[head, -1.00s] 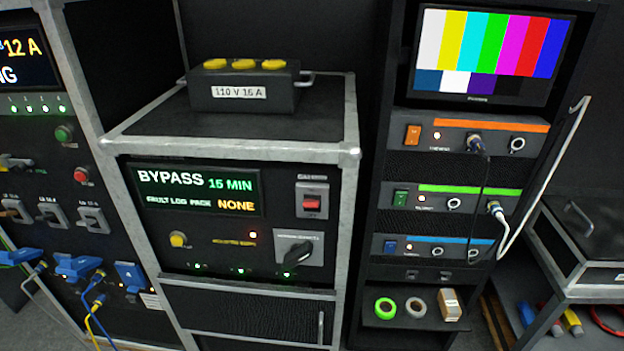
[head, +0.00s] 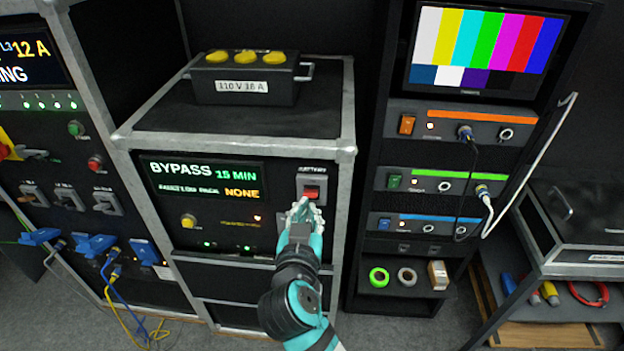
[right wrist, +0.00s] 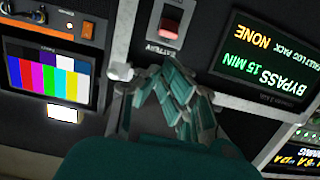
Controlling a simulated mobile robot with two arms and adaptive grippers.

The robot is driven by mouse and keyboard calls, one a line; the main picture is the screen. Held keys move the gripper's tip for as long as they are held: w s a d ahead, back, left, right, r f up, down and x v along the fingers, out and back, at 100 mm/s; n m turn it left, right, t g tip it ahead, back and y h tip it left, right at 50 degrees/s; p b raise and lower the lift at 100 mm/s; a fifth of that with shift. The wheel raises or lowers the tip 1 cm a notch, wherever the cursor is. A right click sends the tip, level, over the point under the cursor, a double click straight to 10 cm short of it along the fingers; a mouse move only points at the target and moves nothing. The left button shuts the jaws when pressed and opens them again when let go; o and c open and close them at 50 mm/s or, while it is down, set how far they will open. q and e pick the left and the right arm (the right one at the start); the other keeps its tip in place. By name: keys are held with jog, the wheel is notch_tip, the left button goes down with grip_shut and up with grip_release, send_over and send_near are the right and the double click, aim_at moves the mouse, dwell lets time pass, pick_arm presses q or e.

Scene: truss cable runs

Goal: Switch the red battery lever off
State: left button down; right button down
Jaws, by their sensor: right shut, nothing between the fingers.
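The red battery lever (head: 311,193) sits in a grey plate labelled BATTERY on the front of the middle rack unit, right of its display. It also shows in the right wrist view (right wrist: 170,22), where the picture is upside down. My right gripper (head: 301,206) is shut and empty, with its fingertips just below the lever in the head view. In the right wrist view my fingers (right wrist: 160,72) point toward the plate; whether they touch the lever I cannot tell. The rotary switch below the lever is mostly hidden behind my gripper. My left gripper is not in view.
The display (head: 203,180) reads BYPASS 15 MIN and NONE. A yellow button (head: 188,220) is left of my gripper. A black 110 V 16 A box (head: 245,80) stands on top. A rack with a colour-bar screen (head: 486,50) stands right, with hanging cables (head: 488,205).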

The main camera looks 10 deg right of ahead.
aim_at(311, 193)
jog(key=shift+w, duration=0.1)
jog(key=x, duration=1)
jog(key=shift+b, duration=0.35)
jog(key=shift+d, duration=0.1)
